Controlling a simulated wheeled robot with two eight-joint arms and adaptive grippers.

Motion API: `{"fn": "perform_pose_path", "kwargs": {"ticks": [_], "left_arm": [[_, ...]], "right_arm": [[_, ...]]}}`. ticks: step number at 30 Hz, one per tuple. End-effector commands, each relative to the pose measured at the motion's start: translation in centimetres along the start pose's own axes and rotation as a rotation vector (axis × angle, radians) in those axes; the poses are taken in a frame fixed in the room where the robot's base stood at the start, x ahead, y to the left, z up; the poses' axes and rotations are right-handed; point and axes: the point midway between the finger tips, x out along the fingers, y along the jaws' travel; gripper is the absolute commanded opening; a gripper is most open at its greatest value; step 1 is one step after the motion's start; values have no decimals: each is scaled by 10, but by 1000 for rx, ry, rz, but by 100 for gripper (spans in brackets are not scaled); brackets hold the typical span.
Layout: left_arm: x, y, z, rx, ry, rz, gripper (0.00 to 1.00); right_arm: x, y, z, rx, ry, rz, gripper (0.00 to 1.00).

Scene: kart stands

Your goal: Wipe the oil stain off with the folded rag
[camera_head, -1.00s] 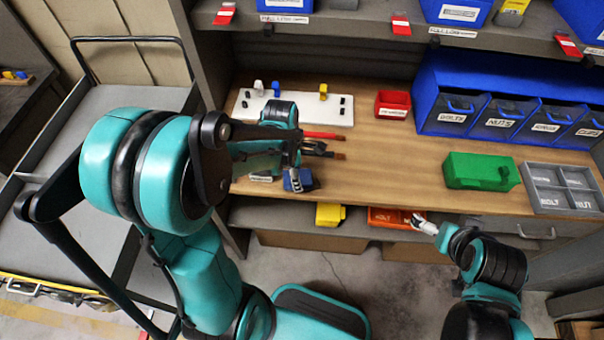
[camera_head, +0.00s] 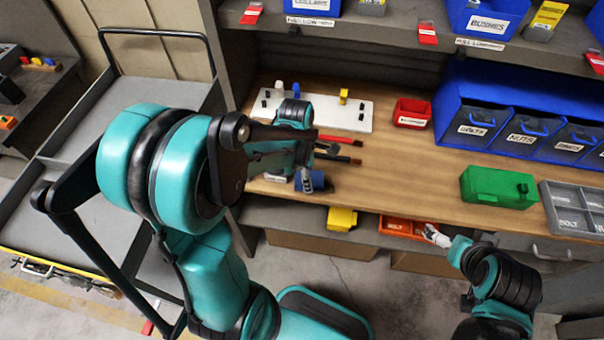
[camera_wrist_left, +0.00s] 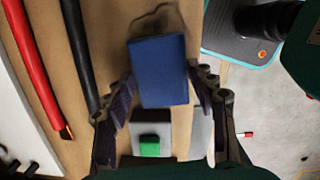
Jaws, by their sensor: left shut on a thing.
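The folded rag (camera_wrist_left: 160,72) is a blue block between the fingers of my left gripper (camera_wrist_left: 161,85) in the left wrist view. The gripper is shut on it, low over the wooden bench. The rag also shows in the head view (camera_head: 318,181), near the bench's front edge, partly covered by the gripper (camera_head: 305,177). A dark-edged brown patch (camera_wrist_left: 165,20), apparently the oil stain, shows on the wood just beyond the rag; the rag may hide part of it. My right gripper (camera_head: 436,236) is in front of the orange bin below the bench; its finger state is unclear.
A white board (camera_head: 365,114), red bin (camera_head: 412,112), green box (camera_head: 497,186) and grey divided tray (camera_head: 575,207) are on the bench (camera_head: 415,170). Its middle is clear. Blue bins stand behind.

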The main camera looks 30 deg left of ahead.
Motion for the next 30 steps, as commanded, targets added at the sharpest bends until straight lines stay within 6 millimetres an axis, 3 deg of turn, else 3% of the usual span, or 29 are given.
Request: {"fn": "perform_pose_path", "kwargs": {"ticks": [30], "left_arm": [[12,-13,62,5,-3,-1,24]], "right_arm": [[7,0,5,0,0,0,100]]}}
